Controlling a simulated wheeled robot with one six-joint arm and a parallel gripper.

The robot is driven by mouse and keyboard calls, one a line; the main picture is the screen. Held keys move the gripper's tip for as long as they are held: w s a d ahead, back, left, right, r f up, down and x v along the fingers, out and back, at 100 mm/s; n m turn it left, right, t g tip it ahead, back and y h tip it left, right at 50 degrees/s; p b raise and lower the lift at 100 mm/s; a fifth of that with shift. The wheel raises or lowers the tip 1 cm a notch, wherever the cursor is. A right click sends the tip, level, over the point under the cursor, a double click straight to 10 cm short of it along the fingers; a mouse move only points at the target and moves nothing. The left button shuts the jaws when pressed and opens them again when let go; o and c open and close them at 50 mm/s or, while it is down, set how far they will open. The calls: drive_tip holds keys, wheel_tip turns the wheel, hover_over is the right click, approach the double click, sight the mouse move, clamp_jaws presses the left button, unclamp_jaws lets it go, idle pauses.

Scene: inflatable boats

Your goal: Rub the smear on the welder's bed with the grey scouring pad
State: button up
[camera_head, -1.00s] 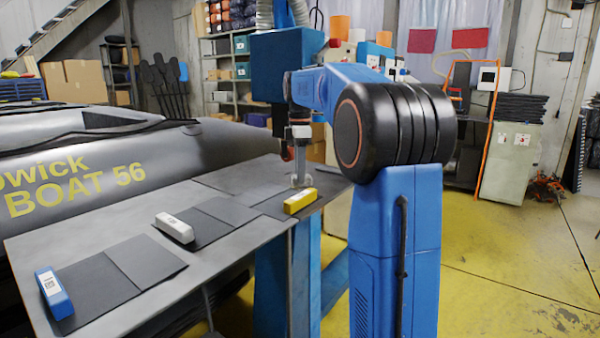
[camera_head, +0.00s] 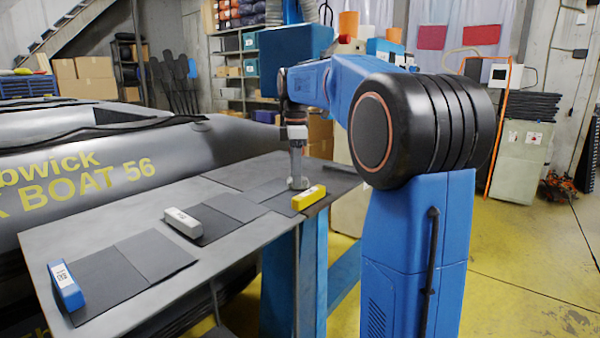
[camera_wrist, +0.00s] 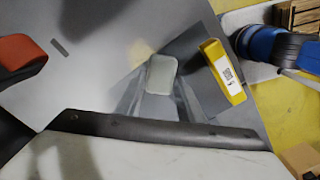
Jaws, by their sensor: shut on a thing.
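The welder's bed (camera_head: 110,236) is a long grey table top; it also fills much of the wrist view (camera_wrist: 100,75). My gripper (camera_head: 297,184) points down at its far right part, behind a yellow block. In the wrist view, my gripper (camera_wrist: 160,88) is shut on the pale grey scouring pad (camera_wrist: 161,73). The pad is at or just above the bed; I cannot tell if it touches. A faint brownish smear (camera_wrist: 139,51) shows on the bed just beyond the pad's upper left edge. Part of it may be hidden under the pad.
A yellow block (camera_head: 308,197) with a label lies close right of the pad. A white block (camera_head: 183,222) and a blue block (camera_head: 66,286) lie nearer, beside dark sheets (camera_head: 145,255). The grey inflatable boat (camera_head: 130,150) lies along the bed's far side.

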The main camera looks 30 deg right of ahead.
drive_tip(key=shift+o, duration=0.2)
drive_tip(key=shift+s+a+f, duration=0.15)
drive_tip(key=shift+a+f, duration=0.05)
drive_tip(key=shift+a, duration=0.15)
drive_tip(key=shift+r, duration=3.1)
drive_tip(key=shift+c, duration=0.2)
drive_tip(key=shift+r, duration=0.1)
wheel_tip(320, 180, up, 3)
drive_tip(key=shift+f, duration=0.1)
drive_tip(key=shift+f, duration=0.1)
